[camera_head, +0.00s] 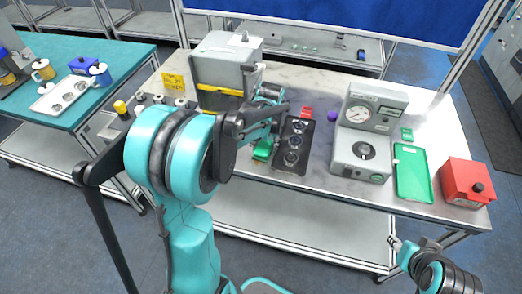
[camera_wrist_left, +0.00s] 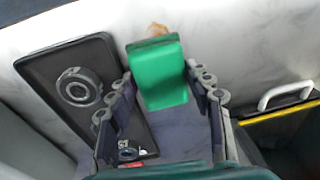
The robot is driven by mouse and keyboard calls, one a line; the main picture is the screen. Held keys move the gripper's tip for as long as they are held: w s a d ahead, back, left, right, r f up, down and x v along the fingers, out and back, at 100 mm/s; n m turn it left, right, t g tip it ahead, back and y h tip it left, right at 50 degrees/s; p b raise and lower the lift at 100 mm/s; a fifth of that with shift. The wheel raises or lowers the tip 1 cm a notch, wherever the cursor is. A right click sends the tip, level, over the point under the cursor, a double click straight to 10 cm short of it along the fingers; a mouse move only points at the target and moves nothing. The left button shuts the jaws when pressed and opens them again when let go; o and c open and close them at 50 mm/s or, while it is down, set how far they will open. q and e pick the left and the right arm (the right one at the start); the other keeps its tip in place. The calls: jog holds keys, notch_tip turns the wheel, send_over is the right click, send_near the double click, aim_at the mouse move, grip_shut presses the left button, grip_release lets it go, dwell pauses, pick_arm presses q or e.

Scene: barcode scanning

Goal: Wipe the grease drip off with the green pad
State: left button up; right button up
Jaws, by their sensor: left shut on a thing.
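The green pad (camera_head: 263,149) is in my left gripper (camera_head: 270,128), low at the left end of the black tray. In the left wrist view the pad (camera_wrist_left: 160,75) sits between the two fingers of my left gripper (camera_wrist_left: 163,88), which is shut on it. A small brownish smear (camera_wrist_left: 157,30), which looks like the grease drip, shows on the pale marbled tabletop just beyond the pad's far edge; the pad partly hides it. I cannot tell whether the pad touches the table. My right gripper (camera_head: 415,250) is at the lower right, off the table's front edge.
The black tray (camera_head: 307,129) with round metal parts lies right beside the pad. A grey gauge unit (camera_head: 373,108), a green tray (camera_head: 413,172) and a red box (camera_head: 466,182) stand further right. A grey case (camera_head: 222,60) with a yellow stripe stands behind my left arm.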

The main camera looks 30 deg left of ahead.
aim_at(254, 164)
pick_arm(q)
jog(key=w, duration=0.3)
jog(key=shift+w+f, duration=0.1)
jog(key=shift+w, duration=0.1)
jog(key=shift+a, duration=0.9)
jog(key=shift+s, duration=0.45)
jog(key=shift+s+d+f, duration=0.1)
jog(key=shift+s+d, duration=0.15)
jog(key=shift+s, duration=1.1)
jog(key=shift+s+d+f, duration=0.1)
jog(key=shift+s+d, duration=0.2)
jog(key=shift+s, duration=1)
jog(key=shift+s+d+f, duration=0.1)
jog(key=shift+s+d, duration=0.15)
jog(key=shift+s, duration=1.1)
jog(key=shift+r, duration=0.15)
notch_tip(254, 164, up, 6)
jog(key=p, duration=0.5)
jog(key=shift+w, duration=0.1)
